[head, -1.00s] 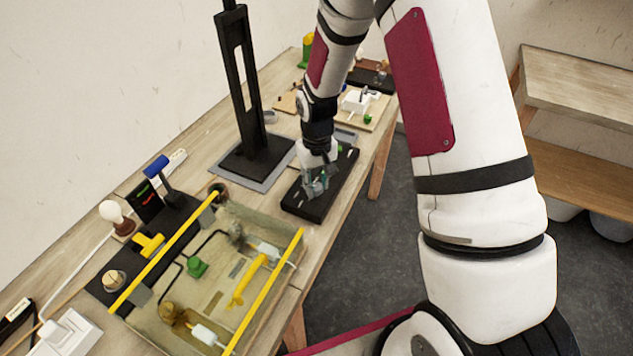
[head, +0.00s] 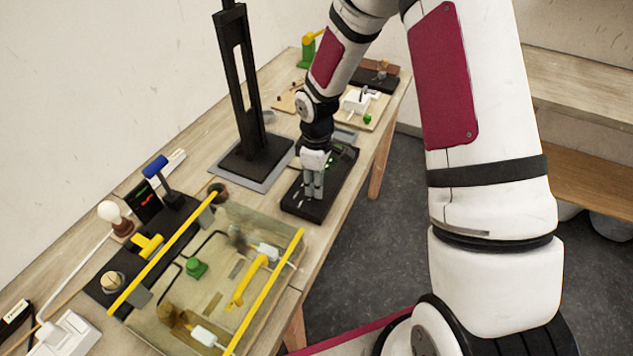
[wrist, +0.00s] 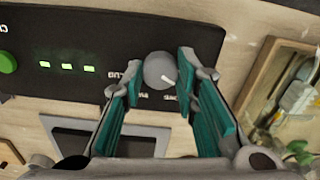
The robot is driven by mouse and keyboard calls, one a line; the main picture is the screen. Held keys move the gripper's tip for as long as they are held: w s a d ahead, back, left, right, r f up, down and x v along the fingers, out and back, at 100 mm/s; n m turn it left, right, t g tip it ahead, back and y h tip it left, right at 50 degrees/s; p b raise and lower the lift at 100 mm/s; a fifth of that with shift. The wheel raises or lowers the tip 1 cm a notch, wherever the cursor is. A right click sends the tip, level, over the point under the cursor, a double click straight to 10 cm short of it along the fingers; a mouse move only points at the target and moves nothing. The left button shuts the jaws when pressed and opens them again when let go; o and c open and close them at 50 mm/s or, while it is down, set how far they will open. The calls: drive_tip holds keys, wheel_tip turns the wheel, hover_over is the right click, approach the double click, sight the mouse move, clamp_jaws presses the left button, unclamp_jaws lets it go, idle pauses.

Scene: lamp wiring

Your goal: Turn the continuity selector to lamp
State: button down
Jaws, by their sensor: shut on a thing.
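The continuity selector is a round grey knob (wrist: 159,70) with a white pointer mark, on a black panel (wrist: 90,35). In the wrist view the mark points to the lower right, toward one of several small white labels that appear upside down; I cannot read them surely. My gripper (wrist: 158,82) is shut on the knob, one teal-padded finger on each side of it. In the head view my gripper (head: 313,193) reaches down onto the black panel (head: 290,204) and hides the knob.
The panel carries a green button (wrist: 7,62) and three lit green bars (wrist: 67,66). A black stand (head: 257,155) rises left of the panel. A clear-topped tray with yellow rails (head: 265,290) lies in front. A white socket board (head: 358,100) lies behind.

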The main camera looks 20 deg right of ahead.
drive_tip(key=shift+n, duration=0.5)
drive_tip(key=c, duration=1.2)
unclamp_jaws()
drive_tip(key=shift+c, duration=0.2)
wheel_tip(320, 180, up, 12)
